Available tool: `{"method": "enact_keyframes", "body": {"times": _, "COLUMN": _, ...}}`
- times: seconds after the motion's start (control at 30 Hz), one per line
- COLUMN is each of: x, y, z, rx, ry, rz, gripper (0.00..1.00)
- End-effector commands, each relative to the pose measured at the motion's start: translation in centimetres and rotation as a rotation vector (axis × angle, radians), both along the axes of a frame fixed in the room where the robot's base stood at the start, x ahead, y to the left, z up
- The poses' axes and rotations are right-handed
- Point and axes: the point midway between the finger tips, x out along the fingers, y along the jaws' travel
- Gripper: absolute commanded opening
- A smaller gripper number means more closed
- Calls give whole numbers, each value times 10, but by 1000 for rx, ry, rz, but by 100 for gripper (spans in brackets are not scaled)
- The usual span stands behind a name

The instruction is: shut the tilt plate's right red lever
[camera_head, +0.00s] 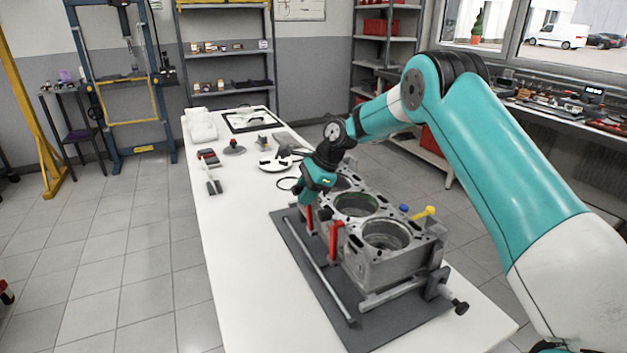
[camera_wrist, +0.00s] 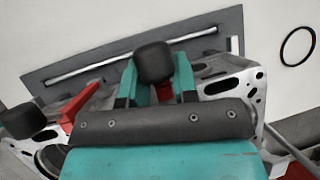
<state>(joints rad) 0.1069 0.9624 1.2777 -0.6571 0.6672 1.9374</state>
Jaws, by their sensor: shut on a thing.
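My gripper (camera_head: 308,197) is shut on the far red lever (camera_head: 310,217), on the left in the head view. In the wrist view, its teal fingers (camera_wrist: 156,82) stand either side of the black knob (camera_wrist: 154,62) of that red lever (camera_wrist: 165,93). The other red lever (camera_head: 334,240) stands free and upright, nearer in the head view. It shows at the left in the wrist view (camera_wrist: 80,104) with its own black knob (camera_wrist: 22,121). The levers stand beside the grey engine block (camera_head: 390,268), over the dark tilt plate (camera_head: 385,335). The held lever's lower end is partly hidden.
The block and plate rest on a white table (camera_head: 235,290). A yellow-headed part (camera_head: 424,213) and a blue knob (camera_head: 404,208) show at the block's far side. Hand tools (camera_head: 211,176) lie at the table's far left. The table's near left is clear.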

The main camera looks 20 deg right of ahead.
Motion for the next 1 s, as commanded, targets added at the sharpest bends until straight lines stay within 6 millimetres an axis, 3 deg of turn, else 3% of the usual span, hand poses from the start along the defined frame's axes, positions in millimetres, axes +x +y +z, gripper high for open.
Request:
{"method": "enact_keyframes", "body": {"times": 0.63, "x": 0, "y": 0, "z": -3, "rx": -6, "ry": 4, "rz": 7, "gripper": 0}}
{"method": "enact_keyframes", "body": {"times": 0.67, "x": 0, "y": 0, "z": -3, "rx": -6, "ry": 4, "rz": 7, "gripper": 28}}
{"method": "enact_keyframes", "body": {"times": 0.77, "x": 0, "y": 1, "z": -3, "rx": -5, "ry": 4, "rz": 7, "gripper": 51}}
{"method": "enact_keyframes", "body": {"times": 1.0, "x": 1, "y": 1, "z": -1, "rx": -4, "ry": 2, "rz": 7, "gripper": 54}}
